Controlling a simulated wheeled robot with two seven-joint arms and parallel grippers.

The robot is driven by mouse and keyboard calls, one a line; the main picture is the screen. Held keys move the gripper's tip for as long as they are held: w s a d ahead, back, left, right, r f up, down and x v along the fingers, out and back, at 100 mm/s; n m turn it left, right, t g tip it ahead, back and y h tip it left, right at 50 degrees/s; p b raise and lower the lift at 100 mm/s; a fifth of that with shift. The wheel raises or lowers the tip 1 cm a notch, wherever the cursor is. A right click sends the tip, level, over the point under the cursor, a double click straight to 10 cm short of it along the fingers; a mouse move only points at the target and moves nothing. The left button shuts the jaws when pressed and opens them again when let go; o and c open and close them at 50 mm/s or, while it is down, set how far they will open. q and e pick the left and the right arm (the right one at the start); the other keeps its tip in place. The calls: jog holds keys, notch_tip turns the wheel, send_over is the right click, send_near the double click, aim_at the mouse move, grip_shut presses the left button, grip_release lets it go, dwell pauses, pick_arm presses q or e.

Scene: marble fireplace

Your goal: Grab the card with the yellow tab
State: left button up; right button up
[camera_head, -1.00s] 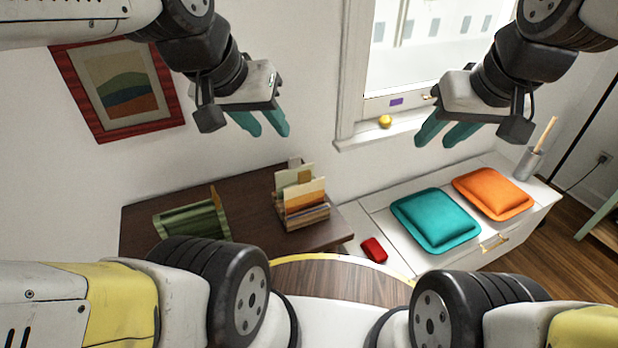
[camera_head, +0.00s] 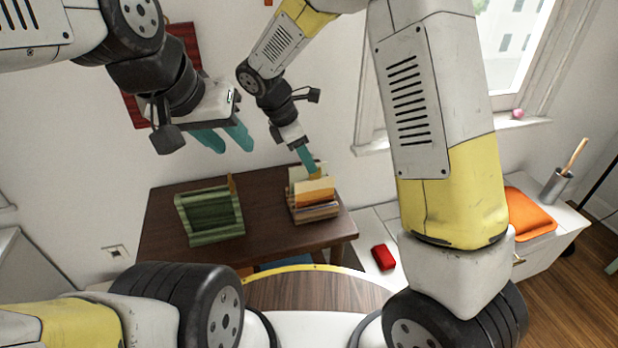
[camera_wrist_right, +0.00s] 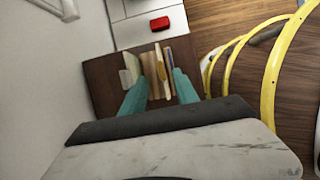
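A wooden card holder (camera_head: 312,212) with several upright cards stands at the right of the dark brown desk (camera_head: 270,210). An orange-fronted card (camera_head: 315,192) stands in it, and a small yellow patch (camera_head: 314,172), perhaps the yellow tab, shows by my fingertips. My right gripper (camera_head: 307,158) points down just above the holder. In the right wrist view my right gripper (camera_wrist_right: 160,80) has its teal fingers apart, with the card row (camera_wrist_right: 158,74) seen between them; contact cannot be told. My left gripper (camera_head: 222,138) is open and empty, high above the desk's left side.
A green slatted tray (camera_head: 210,215) stands on the desk's left. A red object (camera_head: 383,257) lies on the white bench, with an orange cushion (camera_head: 530,213) and a grey cup (camera_head: 557,186) further right. My right arm hides part of the bench.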

aim_at(319, 178)
jog(key=x, duration=0.7)
jog(key=shift+d+f, duration=0.3)
jog(key=shift+d, duration=0.05)
jog(key=shift+c, duration=0.3)
grip_shut()
dwell(0.8)
